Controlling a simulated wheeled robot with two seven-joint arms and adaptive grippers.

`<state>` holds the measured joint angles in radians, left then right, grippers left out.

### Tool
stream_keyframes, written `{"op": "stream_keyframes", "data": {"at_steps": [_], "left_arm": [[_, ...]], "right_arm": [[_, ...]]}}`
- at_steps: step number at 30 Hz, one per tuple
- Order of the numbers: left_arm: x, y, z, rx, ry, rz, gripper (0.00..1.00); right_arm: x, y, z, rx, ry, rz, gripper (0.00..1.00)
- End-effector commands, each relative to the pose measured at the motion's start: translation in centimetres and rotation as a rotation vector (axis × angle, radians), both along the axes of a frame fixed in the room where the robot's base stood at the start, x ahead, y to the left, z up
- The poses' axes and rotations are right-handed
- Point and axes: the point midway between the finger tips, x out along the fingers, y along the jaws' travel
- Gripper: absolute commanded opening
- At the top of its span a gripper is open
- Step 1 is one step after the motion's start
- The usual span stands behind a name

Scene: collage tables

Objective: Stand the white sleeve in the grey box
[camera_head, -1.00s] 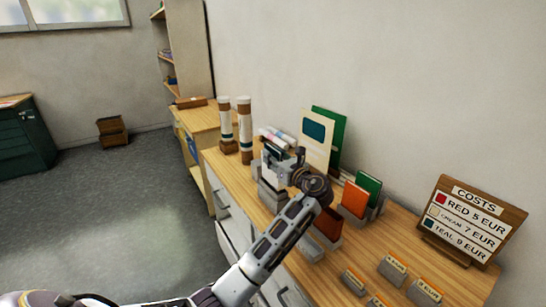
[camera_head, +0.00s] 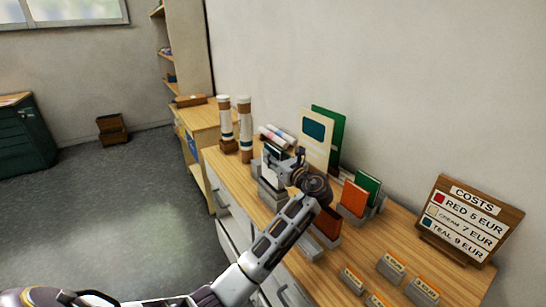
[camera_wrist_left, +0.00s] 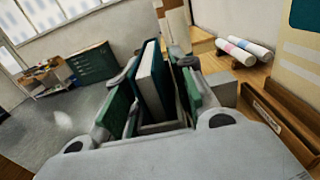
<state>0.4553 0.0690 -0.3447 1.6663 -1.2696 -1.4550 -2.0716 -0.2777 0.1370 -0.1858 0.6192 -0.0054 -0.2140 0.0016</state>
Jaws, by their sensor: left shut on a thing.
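My left gripper (camera_head: 280,163) is over the far part of the wooden counter, at the grey box (camera_head: 268,194). It is shut on the white sleeve (camera_wrist_left: 148,82), which shows a white edge and dark green faces between the fingers in the left wrist view. The sleeve looks about upright. Its lower end is down at the grey box (camera_wrist_left: 163,127), whose rim shows below it; how deep it sits is hidden. In the head view the gripper covers much of the sleeve. My right gripper is not in view.
Two tall brown-and-white tubes (camera_head: 245,125) stand beyond the box. Rolled papers (camera_head: 278,137) and cream and green boards (camera_head: 316,140) are by the wall. Orange and green cards (camera_head: 355,197) stand in holders to the right, before a costs sign (camera_head: 468,222).

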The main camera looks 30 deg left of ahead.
Motion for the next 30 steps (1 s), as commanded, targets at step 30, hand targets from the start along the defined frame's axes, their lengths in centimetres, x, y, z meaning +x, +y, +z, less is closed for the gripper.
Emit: {"op": "stream_keyframes", "data": {"at_steps": [30], "left_arm": [[0.0,0.0,-1.5,0.001,0.000,0.000,0.00]], "right_arm": [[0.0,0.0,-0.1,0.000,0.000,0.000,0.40]]}}
